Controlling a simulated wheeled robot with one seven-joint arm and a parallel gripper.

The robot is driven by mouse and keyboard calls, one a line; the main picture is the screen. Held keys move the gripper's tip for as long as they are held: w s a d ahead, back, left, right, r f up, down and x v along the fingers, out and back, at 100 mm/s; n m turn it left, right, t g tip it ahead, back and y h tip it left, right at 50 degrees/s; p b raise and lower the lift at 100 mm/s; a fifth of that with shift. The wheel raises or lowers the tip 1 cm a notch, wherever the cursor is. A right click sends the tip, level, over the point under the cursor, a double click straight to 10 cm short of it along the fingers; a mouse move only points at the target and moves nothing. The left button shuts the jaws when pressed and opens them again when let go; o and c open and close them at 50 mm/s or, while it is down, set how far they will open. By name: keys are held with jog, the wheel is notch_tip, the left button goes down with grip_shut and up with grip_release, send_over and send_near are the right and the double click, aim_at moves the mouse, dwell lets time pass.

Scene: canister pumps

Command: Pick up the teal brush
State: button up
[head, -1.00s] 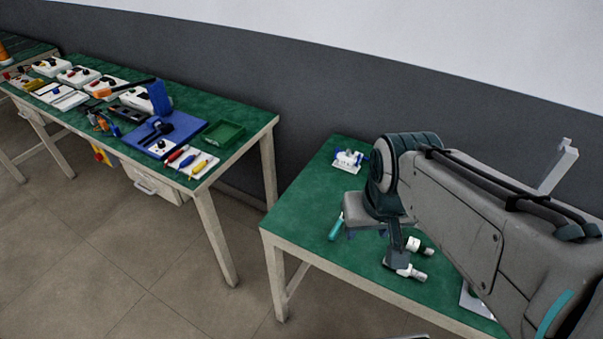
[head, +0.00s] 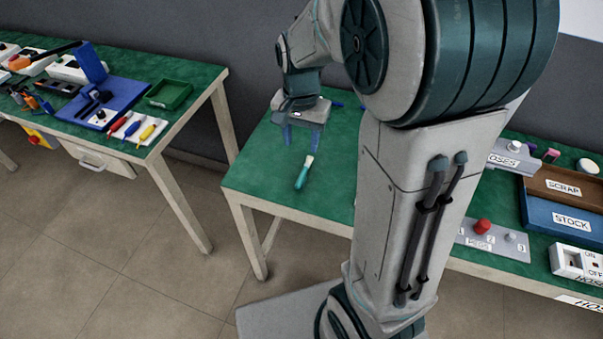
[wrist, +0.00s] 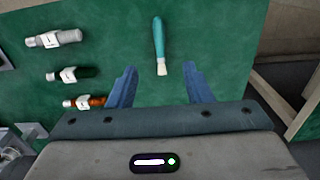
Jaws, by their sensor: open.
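The teal brush (head: 304,174) lies on the green table top (head: 258,180), with a teal handle and pale bristles. In the wrist view the brush (wrist: 159,42) is ahead of my gripper, its bristle end pointing toward the gap between the fingers. My gripper (head: 302,138) is open and empty, above the table just beyond the brush's bristle end in the head view. In the wrist view its two blue fingers (wrist: 162,85) stand apart, and the brush lies between their lines without being touched.
In the wrist view, several labelled cylindrical parts (wrist: 70,74) lie left of the brush. A scrap tray (head: 565,190), a stock tray (head: 560,222) and a panel with a red knob (head: 482,227) are at the right. Another cluttered table stands left, beyond a floor gap.

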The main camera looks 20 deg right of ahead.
aim_at(302, 176)
notch_tip(302, 176, down, 12)
jog(key=shift+f+b, duration=0.2)
jog(key=shift+b, duration=0.2)
jog(key=shift+c, duration=0.3)
grip_shut()
